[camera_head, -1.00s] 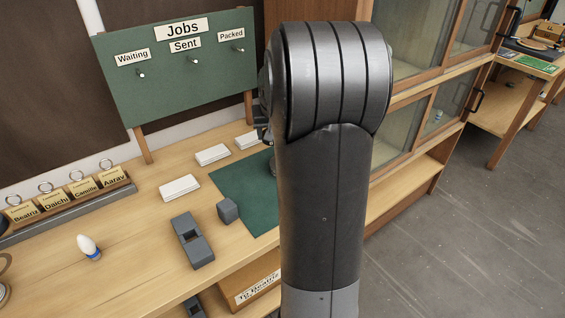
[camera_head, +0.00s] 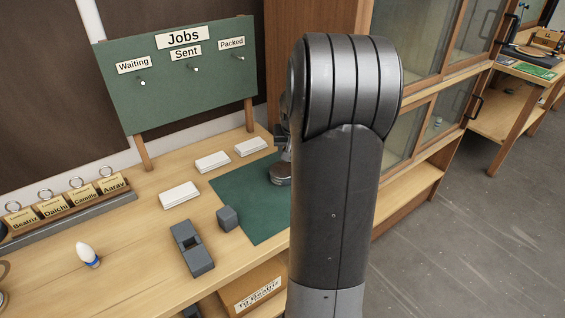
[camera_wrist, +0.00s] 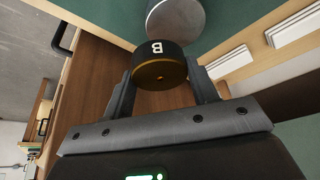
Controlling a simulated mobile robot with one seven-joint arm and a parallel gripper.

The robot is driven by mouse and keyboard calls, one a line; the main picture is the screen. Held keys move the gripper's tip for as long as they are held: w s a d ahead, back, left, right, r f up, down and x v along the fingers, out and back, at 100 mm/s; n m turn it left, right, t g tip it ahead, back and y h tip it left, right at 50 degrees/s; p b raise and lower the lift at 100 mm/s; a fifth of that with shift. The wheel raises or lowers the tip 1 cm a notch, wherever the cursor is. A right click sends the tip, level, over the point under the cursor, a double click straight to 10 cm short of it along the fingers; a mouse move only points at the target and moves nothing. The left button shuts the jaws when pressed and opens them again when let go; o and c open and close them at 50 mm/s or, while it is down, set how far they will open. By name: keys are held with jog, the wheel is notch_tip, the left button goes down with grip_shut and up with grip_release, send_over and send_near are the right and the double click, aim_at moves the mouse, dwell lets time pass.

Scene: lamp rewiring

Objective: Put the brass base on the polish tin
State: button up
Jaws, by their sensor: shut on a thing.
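My gripper (camera_wrist: 160,92) is shut on a short round dark piece with a brass-coloured end face and a white "B" on its side; I take it to be the brass base (camera_wrist: 158,72). In the wrist view, a silver-grey round thing, likely the polish tin (camera_wrist: 176,20), stands on the green mat just beyond the base and is partly hidden by it. I cannot tell whether they touch. In the head view the tin (camera_head: 280,175) shows on the mat left of my arm. My arm hides most of my gripper there.
The green mat (camera_head: 245,210) lies on the wooden bench. White blocks (camera_head: 179,194), a small grey cube (camera_head: 227,218) and a grey holder (camera_head: 192,249) lie near it. The Jobs board (camera_head: 180,85) stands behind. A glass-doored cabinet (camera_head: 430,60) rises to the right.

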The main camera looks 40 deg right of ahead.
aim_at(282, 170)
jog(key=w, duration=0.1)
jog(key=w+a+f, duration=0.1)
jog(key=f, duration=0.1)
jog(key=shift+w+a, duration=0.3)
jog(key=shift+w, duration=0.1)
jog(key=shift+f, duration=1.95)
jog(key=o, duration=1.2)
jog(key=shift+f, duration=0.15)
